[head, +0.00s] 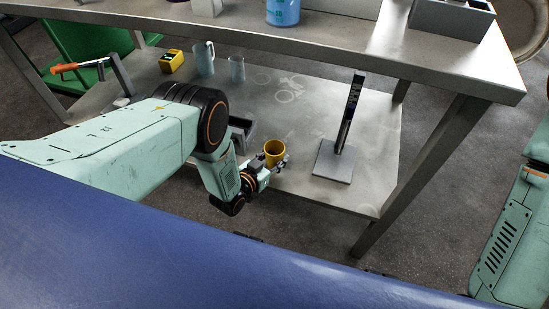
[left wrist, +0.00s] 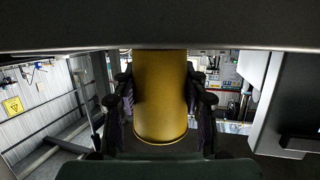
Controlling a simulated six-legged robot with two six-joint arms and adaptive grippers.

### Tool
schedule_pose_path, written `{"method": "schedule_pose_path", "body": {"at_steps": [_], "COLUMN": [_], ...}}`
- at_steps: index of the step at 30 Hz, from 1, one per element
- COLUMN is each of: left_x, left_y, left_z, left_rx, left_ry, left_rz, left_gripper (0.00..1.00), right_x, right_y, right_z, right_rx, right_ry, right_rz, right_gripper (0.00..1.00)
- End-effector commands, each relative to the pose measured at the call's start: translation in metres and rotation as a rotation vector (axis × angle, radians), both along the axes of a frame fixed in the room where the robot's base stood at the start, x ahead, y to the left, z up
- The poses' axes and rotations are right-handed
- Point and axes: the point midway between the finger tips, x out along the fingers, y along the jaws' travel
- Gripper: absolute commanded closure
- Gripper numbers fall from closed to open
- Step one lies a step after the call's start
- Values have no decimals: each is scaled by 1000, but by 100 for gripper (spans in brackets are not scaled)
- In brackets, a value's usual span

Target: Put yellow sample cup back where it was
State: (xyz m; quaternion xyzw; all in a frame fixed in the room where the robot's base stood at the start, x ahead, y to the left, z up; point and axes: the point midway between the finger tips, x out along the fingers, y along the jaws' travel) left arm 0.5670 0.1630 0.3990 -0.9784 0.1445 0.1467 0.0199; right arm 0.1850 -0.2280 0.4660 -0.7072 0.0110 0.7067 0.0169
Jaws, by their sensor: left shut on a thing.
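The yellow sample cup (head: 273,149) is upright between the fingers of my left gripper (head: 268,167). It is over or at the lower metal shelf (head: 370,165), near the shelf's front edge; I cannot tell if it touches the shelf. In the left wrist view the yellow cup (left wrist: 160,95) fills the middle, with a finger of my left gripper (left wrist: 160,110) on each side of it. My left gripper is shut on the cup. My right arm shows at the right edge, but its gripper is out of view.
A stand with a dark upright post (head: 333,160) is right of the cup. A dark tray (head: 240,132) sits left of it, partly behind my arm. A clear beaker (head: 237,69), a jug (head: 203,58) and a yellow box (head: 171,61) stand farther back. The upper tabletop (head: 350,50) overhangs the shelf.

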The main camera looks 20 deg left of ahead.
Motion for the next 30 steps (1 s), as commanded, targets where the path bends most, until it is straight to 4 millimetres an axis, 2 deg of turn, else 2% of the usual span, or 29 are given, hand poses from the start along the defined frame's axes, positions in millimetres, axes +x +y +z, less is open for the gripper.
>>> {"method": "schedule_pose_path", "body": {"at_steps": [4,5,12,25,30], "left_x": [0,0,0,0,-28], "left_y": [0,0,0,0,9], "left_z": [-4,-4,-3,2,11], "left_rx": [0,0,0,0,1], "left_ry": [-1,0,0,0,5], "left_rz": [0,0,0,0,1], "left_gripper": [92,56,36,34,34], "right_x": [0,0,0,0,0], "right_y": [0,0,0,0,0], "right_z": [-4,-4,-3,2,18], "right_rx": [0,0,0,0,0], "right_ry": [0,0,0,0,0], "right_rz": [0,0,0,0,0], "right_gripper": [60,60,60,60,60]}}
